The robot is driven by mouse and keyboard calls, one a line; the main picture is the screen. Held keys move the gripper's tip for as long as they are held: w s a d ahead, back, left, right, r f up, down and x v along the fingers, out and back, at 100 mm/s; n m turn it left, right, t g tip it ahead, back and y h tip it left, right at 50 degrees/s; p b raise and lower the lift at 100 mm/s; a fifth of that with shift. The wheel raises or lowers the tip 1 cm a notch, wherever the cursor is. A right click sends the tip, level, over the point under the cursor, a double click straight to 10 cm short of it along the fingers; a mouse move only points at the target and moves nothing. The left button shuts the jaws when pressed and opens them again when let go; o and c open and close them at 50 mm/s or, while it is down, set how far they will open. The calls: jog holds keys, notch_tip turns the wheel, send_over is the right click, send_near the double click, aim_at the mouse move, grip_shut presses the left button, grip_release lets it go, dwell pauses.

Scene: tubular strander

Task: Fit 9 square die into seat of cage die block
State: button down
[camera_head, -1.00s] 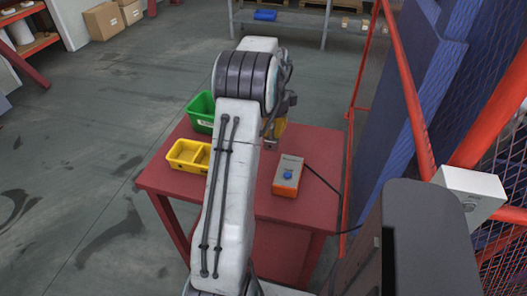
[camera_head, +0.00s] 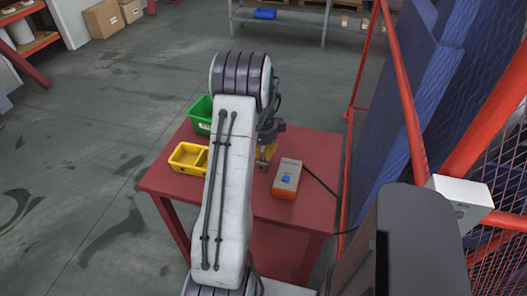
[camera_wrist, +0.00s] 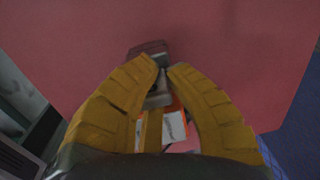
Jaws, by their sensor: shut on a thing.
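In the head view my gripper (camera_head: 266,154) is low over the table, left of the orange box, partly hidden by my arm. No seat can be made out.
On the red table (camera_head: 300,217) are an orange box with a blue button (camera_head: 287,179), a yellow divided bin (camera_head: 187,158) and a green bin (camera_head: 201,112). A cable runs right from the box. A red-framed fence (camera_head: 403,105) stands close on the right.

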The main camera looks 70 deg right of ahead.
jog(key=shift+d+f, duration=0.1)
jog(key=shift+f, duration=0.1)
jog(key=c, duration=1.4)
grip_release()
jog(key=shift+r, duration=0.1)
jog(key=r+b, duration=0.1)
jog(key=r, duration=0.2)
jog(key=r+b, duration=0.1)
jog(key=r, duration=0.3)
jog(key=a+r+b, duration=0.1)
jog(key=r+b, duration=0.1)
jog(key=r, duration=0.1)
jog(key=shift+r, duration=0.35)
jog(key=shift+a+r, duration=0.1)
jog(key=shift+r, duration=0.5)
